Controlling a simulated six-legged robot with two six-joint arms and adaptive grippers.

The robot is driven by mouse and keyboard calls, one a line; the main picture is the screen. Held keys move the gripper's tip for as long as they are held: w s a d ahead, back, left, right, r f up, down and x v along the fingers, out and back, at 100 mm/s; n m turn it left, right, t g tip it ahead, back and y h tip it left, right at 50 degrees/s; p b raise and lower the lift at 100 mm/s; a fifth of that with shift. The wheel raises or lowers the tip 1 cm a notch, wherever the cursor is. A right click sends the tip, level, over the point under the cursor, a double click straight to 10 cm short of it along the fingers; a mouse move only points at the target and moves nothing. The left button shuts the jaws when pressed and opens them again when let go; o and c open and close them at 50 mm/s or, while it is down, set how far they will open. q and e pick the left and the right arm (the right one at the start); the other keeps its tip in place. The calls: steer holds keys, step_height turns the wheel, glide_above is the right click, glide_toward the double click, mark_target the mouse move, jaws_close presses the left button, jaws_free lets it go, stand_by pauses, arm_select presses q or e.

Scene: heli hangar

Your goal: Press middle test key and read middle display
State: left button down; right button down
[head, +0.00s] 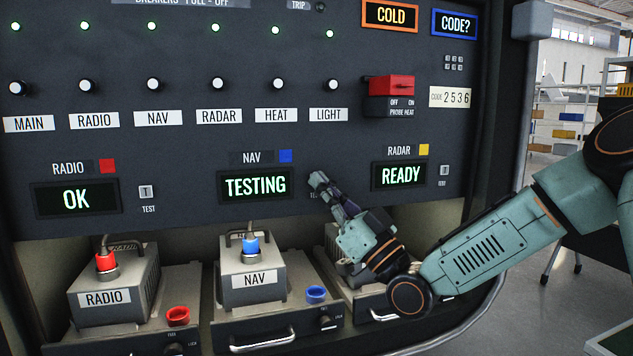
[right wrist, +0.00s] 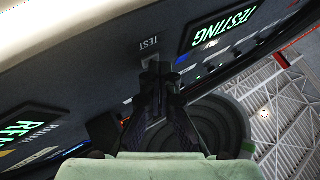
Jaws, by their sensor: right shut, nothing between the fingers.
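The middle display (head: 255,185), under the NAV label with a blue square, reads TESTING in green. The same display shows upside down in the right wrist view (right wrist: 222,30). My right gripper (head: 318,180) is shut and empty, its fingertips at the panel just right of that display. My left gripper is not in view.
The left display (head: 76,198) reads OK and has a test key (head: 146,192). The right display (head: 399,175) reads READY and has its own key (head: 444,170). NAV (head: 252,281) and RADIO (head: 105,298) boxes stand on trays below. A red probe heat switch (head: 391,86) sits above.

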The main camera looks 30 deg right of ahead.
stand_by(0.4)
steer(key=shift+s+a+p, duration=0.15)
steer(key=shift+s+p, duration=0.6)
steer(key=shift+p, duration=0.05)
steer(key=s+p, duration=0.2)
steer(key=s+a+p, duration=0.1)
steer(key=s+p, duration=0.1)
steer(key=p, duration=0.1)
steer(key=shift+s+a, duration=0.1)
steer(key=shift+s, duration=0.25)
steer(key=shift+s, duration=0.1)
